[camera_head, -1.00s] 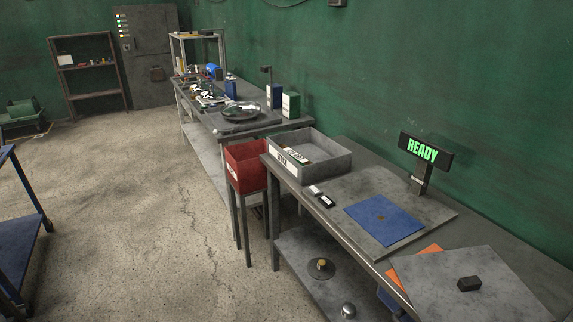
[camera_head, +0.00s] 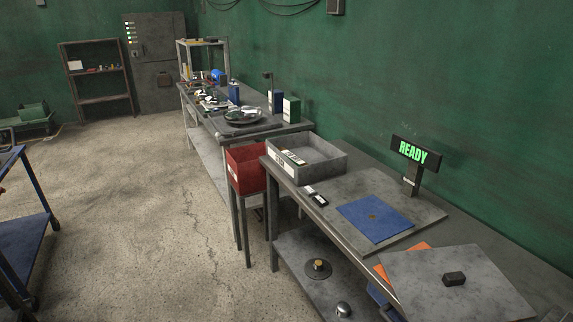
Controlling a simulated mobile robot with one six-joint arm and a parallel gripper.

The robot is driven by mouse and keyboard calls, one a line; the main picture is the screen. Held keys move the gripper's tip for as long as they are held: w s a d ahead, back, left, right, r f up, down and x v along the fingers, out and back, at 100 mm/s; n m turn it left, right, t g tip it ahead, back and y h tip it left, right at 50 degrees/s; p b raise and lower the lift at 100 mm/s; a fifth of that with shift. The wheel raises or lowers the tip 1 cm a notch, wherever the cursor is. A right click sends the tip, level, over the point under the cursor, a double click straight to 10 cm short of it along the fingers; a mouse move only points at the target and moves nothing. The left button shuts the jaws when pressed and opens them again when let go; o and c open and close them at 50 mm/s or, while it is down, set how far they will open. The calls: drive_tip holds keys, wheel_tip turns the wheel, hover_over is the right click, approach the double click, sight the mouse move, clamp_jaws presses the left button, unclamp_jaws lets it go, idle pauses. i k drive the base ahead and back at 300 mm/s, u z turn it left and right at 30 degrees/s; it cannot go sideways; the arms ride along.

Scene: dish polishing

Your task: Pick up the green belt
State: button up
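I cannot make out a green belt in this view. My gripper is not in view. The near workbench (camera_head: 333,240) carries a grey open bin (camera_head: 325,166) with a small pale labelled item (camera_head: 291,157) in it. The far workbench (camera_head: 290,128) holds a round dark dish-like part (camera_head: 243,117) and many small items, too small to tell apart. A green and white box (camera_head: 291,110) stands there beside a blue one.
A red bin (camera_head: 246,170) stands between the benches. A lit READY sign (camera_head: 413,152) stands on the near bench. A blue cart (camera_head: 24,235) is at the left edge. The concrete floor (camera_head: 150,210) between cart and benches is clear.

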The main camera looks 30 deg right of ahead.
sight(298, 162)
drive_tip(key=z, duration=0.1)
drive_tip(key=i, duration=0.95)
drive_tip(key=u, duration=0.05)
